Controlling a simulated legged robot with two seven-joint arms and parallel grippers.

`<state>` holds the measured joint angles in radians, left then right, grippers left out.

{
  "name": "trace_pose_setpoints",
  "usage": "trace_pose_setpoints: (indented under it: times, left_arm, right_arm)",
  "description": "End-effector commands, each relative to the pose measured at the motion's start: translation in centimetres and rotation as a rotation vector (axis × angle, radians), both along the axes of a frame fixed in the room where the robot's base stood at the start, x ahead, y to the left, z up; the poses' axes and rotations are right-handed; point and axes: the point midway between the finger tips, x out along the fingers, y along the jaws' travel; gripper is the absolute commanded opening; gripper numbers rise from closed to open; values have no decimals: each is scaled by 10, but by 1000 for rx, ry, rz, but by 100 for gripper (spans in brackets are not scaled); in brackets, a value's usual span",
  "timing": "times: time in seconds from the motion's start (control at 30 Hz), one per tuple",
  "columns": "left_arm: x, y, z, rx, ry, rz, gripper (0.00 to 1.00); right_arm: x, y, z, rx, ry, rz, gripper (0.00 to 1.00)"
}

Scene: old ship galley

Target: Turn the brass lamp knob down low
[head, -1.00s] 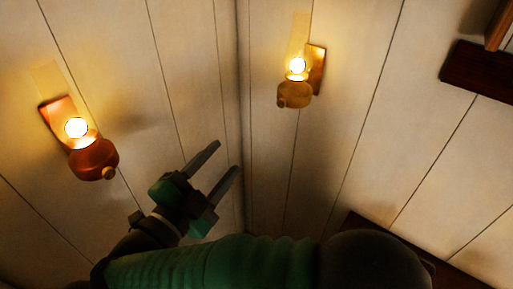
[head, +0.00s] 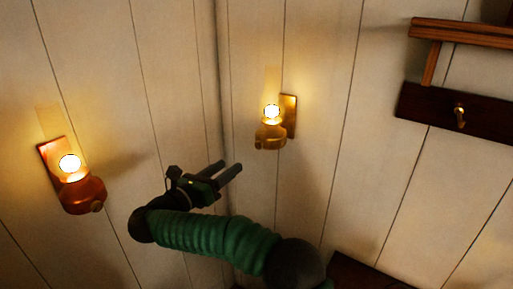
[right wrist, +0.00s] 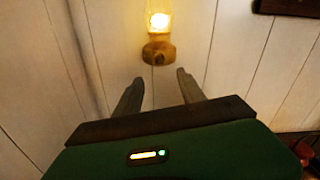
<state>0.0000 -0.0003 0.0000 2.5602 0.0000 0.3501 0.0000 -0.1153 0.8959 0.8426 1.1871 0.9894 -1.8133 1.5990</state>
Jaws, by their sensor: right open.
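The brass lamp (head: 270,136) hangs lit on the right-hand wall near the corner, with a glowing bulb above its round base. It also shows in the right wrist view (right wrist: 158,50), straight ahead beyond the fingers. Its small knob (right wrist: 158,59) is on the front of the base; how far it is turned I cannot tell. A reddish copper lamp (head: 83,195), also lit, hangs on the left-hand wall. My right gripper (head: 231,165) is open and empty, below and left of the brass lamp in the head view, apart from it. My left gripper is out of view.
Pale plank walls meet in a corner behind my right gripper. A dark wooden board (head: 428,104) with a brass hook (head: 460,117) is at the upper right, under a wooden rail (head: 470,33). A dark wooden edge (head: 358,272) is at the bottom. The space between the fingers and brass lamp looks clear.

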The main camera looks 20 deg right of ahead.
Motion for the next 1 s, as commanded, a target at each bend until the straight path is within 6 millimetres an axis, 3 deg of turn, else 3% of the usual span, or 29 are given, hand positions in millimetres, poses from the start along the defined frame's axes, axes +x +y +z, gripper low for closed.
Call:
trace_pose_setpoints:
  times: [0.03,0.3,0.5,0.87,1.0]
  left_arm:
    - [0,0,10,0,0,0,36]
    - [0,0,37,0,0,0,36]
    - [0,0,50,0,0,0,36]
    - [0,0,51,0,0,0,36]
    - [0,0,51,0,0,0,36]
  right_arm:
    - [8,-12,5,-1,2,-4,47]
    - [51,-68,6,-2,3,-3,47]
    - [74,-97,4,-1,2,0,47]
    - [82,-105,1,-3,1,2,47]
    - [81,-105,1,-3,1,2,31]
